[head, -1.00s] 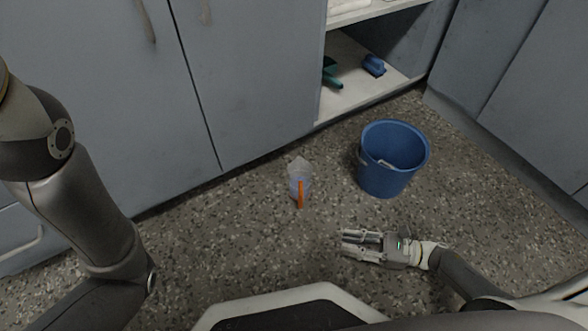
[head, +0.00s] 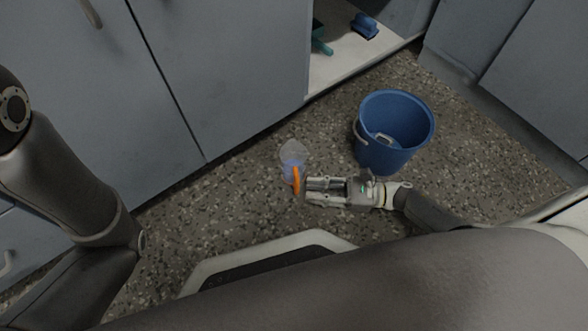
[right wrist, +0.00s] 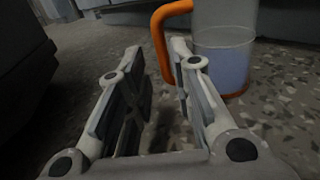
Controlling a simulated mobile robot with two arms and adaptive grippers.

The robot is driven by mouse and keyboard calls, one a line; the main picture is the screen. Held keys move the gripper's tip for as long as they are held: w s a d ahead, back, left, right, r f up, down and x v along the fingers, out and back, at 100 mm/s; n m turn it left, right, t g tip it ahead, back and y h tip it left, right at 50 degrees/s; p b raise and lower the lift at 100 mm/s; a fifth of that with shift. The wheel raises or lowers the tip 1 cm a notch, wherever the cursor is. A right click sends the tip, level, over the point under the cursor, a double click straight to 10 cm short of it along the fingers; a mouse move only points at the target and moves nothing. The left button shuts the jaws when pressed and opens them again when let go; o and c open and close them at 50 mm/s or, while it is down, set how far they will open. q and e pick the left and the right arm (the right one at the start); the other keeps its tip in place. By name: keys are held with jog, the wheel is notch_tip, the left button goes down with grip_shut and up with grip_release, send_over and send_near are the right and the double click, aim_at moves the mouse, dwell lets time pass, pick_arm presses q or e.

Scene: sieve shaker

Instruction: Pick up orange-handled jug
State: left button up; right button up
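The jug (head: 292,156) is clear with an orange handle (head: 298,181) and stands upright on the speckled floor in front of the grey cabinets. The right wrist view shows its clear body (right wrist: 222,45) with bluish liquid low inside, and the orange handle on its left side. My right gripper (head: 306,189) is beside the handle. In the right wrist view my right gripper (right wrist: 157,50) has its fingers spread apart with nothing between them, and the handle is just beyond the right fingertip. My left arm shows at the left, but its gripper is out of view.
A blue bucket (head: 389,158) with a small light object inside stands to the right of the jug, close to my right gripper. A low open shelf (head: 336,73) behind holds blue and teal items. Grey cabinets (head: 205,80) bound the floor at the back. The floor left of the jug is clear.

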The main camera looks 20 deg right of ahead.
aim_at(297, 193)
jog(key=b+x, duration=0.2)
jog(key=x, duration=0.2)
jog(key=shift+w+f+b, duration=0.2)
jog(key=shift+b, duration=0.1)
jog(key=shift+w+a+r, duration=0.15)
jog(key=shift+a, duration=0.3)
grip_shut()
